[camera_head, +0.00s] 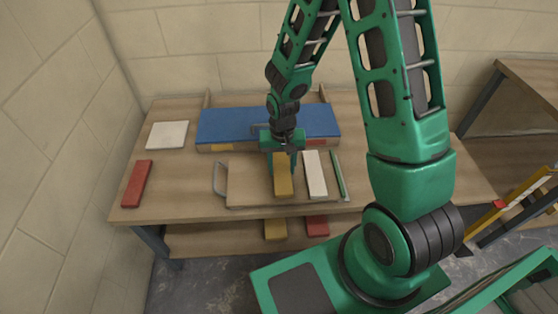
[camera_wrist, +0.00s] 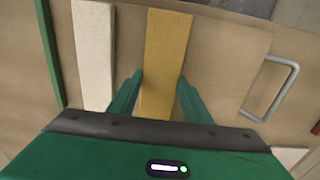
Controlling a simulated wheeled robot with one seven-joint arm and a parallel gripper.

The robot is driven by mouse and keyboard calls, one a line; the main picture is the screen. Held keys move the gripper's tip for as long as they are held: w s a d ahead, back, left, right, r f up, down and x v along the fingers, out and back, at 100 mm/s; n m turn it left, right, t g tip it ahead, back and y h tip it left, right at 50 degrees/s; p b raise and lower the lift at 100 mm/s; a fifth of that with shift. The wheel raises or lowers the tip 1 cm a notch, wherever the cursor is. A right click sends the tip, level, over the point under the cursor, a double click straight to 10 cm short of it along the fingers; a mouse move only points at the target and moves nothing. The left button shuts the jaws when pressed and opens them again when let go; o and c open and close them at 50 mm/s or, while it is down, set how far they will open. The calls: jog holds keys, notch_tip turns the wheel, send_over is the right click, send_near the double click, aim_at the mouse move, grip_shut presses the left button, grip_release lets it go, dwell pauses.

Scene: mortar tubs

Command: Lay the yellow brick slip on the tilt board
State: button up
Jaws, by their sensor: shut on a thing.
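The yellow brick slip (camera_head: 283,185) is a flat, long block above or on a plain wooden board with a metal handle (camera_head: 245,182); I cannot tell whether it touches. My gripper (camera_head: 282,165) points down and is shut on the slip near its back end. In the wrist view the slip (camera_wrist: 165,60) runs between both green fingers of my gripper (camera_wrist: 160,95), and the palm hides its near end. A blue board (camera_head: 265,124) with a wooden front edge, which looks like the tilt board, lies behind my gripper with its top bare where visible.
A white slip (camera_head: 315,174) and a thin green strip (camera_head: 339,174) lie right of the yellow slip. A red slip (camera_head: 137,184) and a white tile (camera_head: 167,135) lie at left. Yellow (camera_head: 275,229) and red (camera_head: 317,226) pieces sit on the lower shelf.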

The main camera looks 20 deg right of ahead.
jog(key=shift+f, duration=0.4)
jog(key=shift+f, duration=0.45)
dwell(0.3)
jog(key=o, duration=1.4)
jog(key=shift+o, duration=0.2)
jog(key=shift+r, duration=0.1)
notch_tip(320, 180, up, 10)
jog(key=shift+w+f, duration=0.1)
jog(key=s+d+r+m+h, duration=0.1)
jog(key=s+d+r, duration=0.7)
jog(key=d+r, duration=0.4)
jog(key=s+d+r+m, duration=0.1)
jog(key=s+d+r, duration=0.1)
jog(key=s, duration=0.6)
jog(key=s+d+r+y, duration=0.1)
jog(key=s+d+r, duration=0.2)
jog(key=s+r, duration=0.2)
jog(key=s, duration=0.2)
jog(key=shift+s+m, duration=0.35)
jog(key=shift+m, duration=0.05)
